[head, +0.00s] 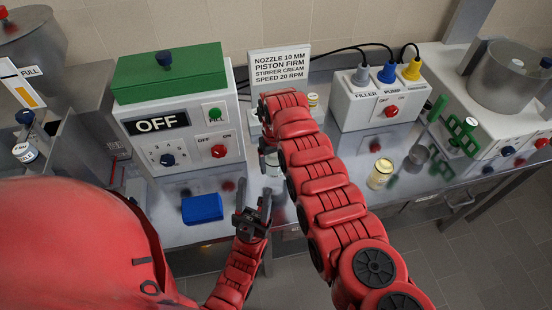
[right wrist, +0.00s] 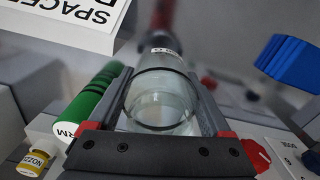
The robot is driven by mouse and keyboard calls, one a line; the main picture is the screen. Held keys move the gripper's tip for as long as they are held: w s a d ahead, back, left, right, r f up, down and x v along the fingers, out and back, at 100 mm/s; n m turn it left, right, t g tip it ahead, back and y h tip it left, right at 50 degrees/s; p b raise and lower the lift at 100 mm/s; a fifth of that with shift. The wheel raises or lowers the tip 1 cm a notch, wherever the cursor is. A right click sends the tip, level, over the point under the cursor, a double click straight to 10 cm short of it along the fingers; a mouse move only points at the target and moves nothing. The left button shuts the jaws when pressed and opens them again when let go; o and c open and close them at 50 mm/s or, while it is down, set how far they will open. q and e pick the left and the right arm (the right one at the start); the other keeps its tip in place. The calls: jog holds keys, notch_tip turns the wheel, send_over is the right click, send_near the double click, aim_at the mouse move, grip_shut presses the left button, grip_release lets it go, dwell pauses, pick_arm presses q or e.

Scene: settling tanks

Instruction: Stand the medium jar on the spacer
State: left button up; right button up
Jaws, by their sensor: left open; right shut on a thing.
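My right gripper (right wrist: 162,92) is shut on a clear glass jar (right wrist: 160,110), one finger on each side. I take this for the medium jar; its size is hard to judge. In the head view my right arm hides most of it, and a bit of glass shows beside the arm. A white piece with inverted lettering that begins SPACE (right wrist: 70,18) is at the upper left of the right wrist view, apart from the jar. I cannot tell whether it is the spacer itself or a sign. My left gripper (head: 253,210) is open and empty near the counter's front edge.
A blue block (head: 202,208) lies before the switch box (head: 180,135), whose display reads OFF. A cream-coloured jar (head: 380,173) stands right of my right arm. A sign (head: 280,65) stands behind, beside a socket box (head: 375,100) with cables. A green rack (head: 460,132) is farther right.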

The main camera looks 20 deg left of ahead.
aim_at(275, 171)
notch_tip(275, 171, down, 3)
jog(key=shift+f+p, duration=0.2)
jog(key=shift+p, duration=0.1)
jog(key=shift+w+a+f, duration=0.1)
jog(key=shift+w+f, duration=0.15)
jog(key=shift+s+r, duration=0.1)
jog(key=shift+s+f+b, duration=0.2)
jog(key=shift+b, duration=0.15)
jog(key=o, duration=1.3)
jog(key=shift+w, duration=0.15)
